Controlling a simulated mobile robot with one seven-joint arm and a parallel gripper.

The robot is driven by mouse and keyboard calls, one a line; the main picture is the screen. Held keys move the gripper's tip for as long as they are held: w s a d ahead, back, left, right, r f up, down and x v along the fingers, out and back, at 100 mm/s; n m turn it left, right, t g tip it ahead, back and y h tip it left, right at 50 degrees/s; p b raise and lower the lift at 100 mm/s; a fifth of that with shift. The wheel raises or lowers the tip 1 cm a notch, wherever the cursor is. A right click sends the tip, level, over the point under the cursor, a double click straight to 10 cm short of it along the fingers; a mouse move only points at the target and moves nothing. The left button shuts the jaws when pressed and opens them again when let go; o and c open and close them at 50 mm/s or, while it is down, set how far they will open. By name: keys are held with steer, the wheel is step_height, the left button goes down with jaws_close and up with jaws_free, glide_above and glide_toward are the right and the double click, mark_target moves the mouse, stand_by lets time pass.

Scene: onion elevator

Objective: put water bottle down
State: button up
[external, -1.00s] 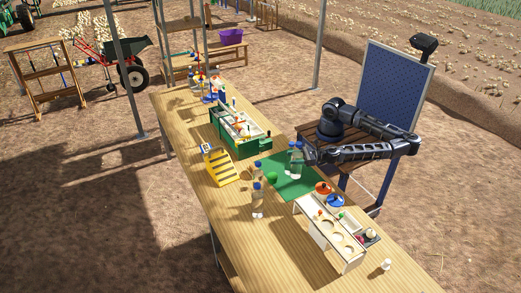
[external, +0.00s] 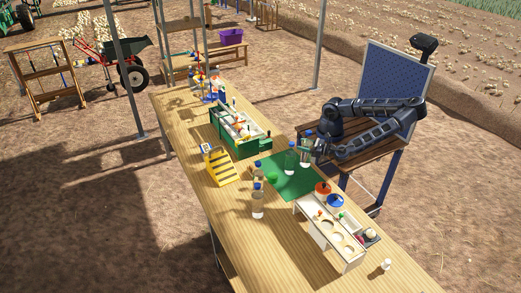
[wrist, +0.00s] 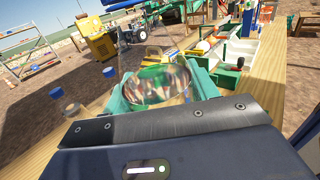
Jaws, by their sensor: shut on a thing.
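My gripper (external: 314,154) is shut on a clear water bottle with a blue cap (external: 306,143), at the right edge of the green mat (external: 292,184). In the wrist view the clear bottle (wrist: 155,84) sits between the teal fingers. I cannot tell whether its base touches the mat. Another clear bottle (external: 290,158) stands upright on the mat, just left of my gripper. Two more bottles stand left of the mat, one behind (external: 257,173) and one in front (external: 257,204).
A white rack with round holes (external: 330,236) stands at the near right of the wooden table (external: 240,238). A green toolbox (external: 238,135) and a yellow-black ramp (external: 219,168) stand farther back. The near left table top is clear.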

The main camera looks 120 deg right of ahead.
mark_target(308, 140)
steer(key=s+r+m+g+h, duration=0.1)
steer(key=s+r, duration=0.1)
steer(key=shift+r, duration=0.3)
steer(key=shift+s+a+r+m+g, duration=0.15)
steer(key=shift+s+r+g, duration=0.1)
steer(key=shift+s+r, duration=0.45)
steer(key=shift+s+a+r+m+g, duration=0.15)
steer(key=shift+s+r+g, duration=0.2)
steer(key=shift+r, duration=0.5)
step_height(308, 140, down, 20)
steer(key=shift+h, duration=0.3)
steer(key=shift+s, duration=0.1)
steer(key=o, duration=1.4)
steer(key=v, duration=1.2)
steer(key=shift+r, duration=0.1)
